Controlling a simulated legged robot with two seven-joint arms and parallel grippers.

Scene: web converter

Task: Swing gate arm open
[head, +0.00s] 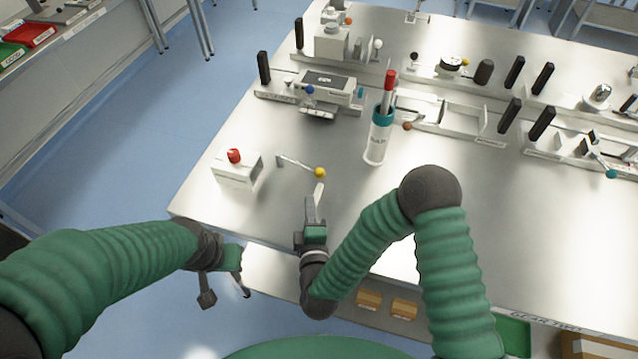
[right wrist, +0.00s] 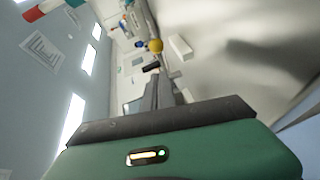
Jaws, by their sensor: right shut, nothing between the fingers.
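The gate arm (head: 296,164) is a thin grey bar lying low above the table, with a yellow ball knob (head: 320,172) at its right end. The knob also shows in the right wrist view (right wrist: 155,45), beyond the fingers. My right gripper (head: 319,188) is shut and empty, its fingertips just in front of the knob in the head view. I cannot tell whether they touch it. In the right wrist view the fingers (right wrist: 157,82) point toward the knob.
A white box with a red button (head: 234,156) stands left of the gate arm. A clear tube with a teal rim (head: 378,138) holding a red-tipped stick stands to the right. Machine modules (head: 325,88) line the back.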

